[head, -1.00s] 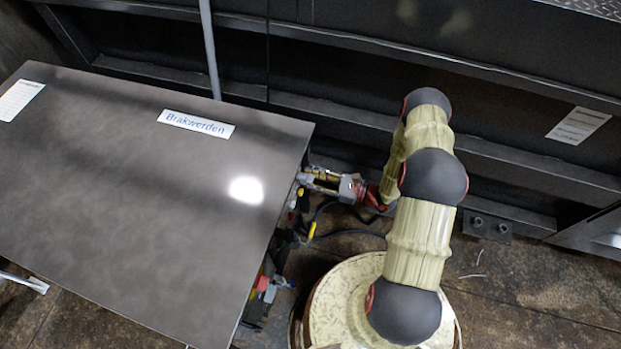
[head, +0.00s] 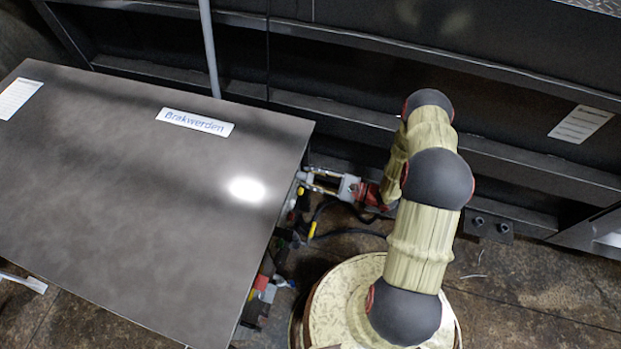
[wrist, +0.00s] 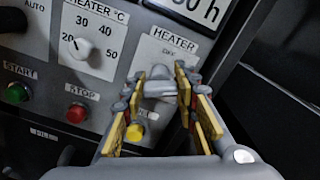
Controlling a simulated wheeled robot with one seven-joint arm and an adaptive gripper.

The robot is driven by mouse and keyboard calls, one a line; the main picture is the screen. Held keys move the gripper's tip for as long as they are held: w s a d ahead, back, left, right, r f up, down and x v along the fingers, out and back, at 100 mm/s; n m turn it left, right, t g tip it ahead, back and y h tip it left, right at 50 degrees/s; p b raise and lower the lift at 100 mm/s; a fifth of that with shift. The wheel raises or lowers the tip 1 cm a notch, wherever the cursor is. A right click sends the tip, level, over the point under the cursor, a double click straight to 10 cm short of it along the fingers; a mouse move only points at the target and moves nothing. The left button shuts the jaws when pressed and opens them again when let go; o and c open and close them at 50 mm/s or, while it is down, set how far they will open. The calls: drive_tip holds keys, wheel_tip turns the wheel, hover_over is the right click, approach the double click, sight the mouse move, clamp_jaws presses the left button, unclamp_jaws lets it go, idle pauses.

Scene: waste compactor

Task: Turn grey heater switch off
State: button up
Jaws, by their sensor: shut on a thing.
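The grey heater switch (wrist: 158,87) shows in the wrist view on a light panel, below the label HEATER with OFF under it. My gripper (wrist: 157,96) has its yellow-padded fingers on either side of the switch and is shut on it. The fingers hide part of the switch and the lower markings, so I cannot read its exact setting. In the head view my gripper (head: 313,181) reaches the right side of the cabinet (head: 120,210); the switch itself is hidden there.
Left of the switch is a white heater temperature dial (wrist: 76,47). A red stop button (wrist: 76,113), a green start button (wrist: 17,94) and a yellow button (wrist: 135,132) sit lower. A dark wall (head: 500,150) runs behind my arm.

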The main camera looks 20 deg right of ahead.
drive_tip(key=n+b, duration=0.2)
drive_tip(key=n, duration=0.4)
drive_tip(key=shift+s+f, duration=0.1)
drive_tip(key=shift+f, duration=0.05)
drive_tip(key=n+b, duration=0.2)
drive_tip(key=n, duration=0.4)
drive_tip(key=shift+a+f+n, duration=0.1)
drive_tip(key=shift+f+n, duration=0.05)
drive_tip(key=shift+n, duration=0.25)
drive_tip(key=o, duration=1.2)
drive_tip(key=shift+c, duration=0.2)
drive_tip(key=v, duration=1.2)
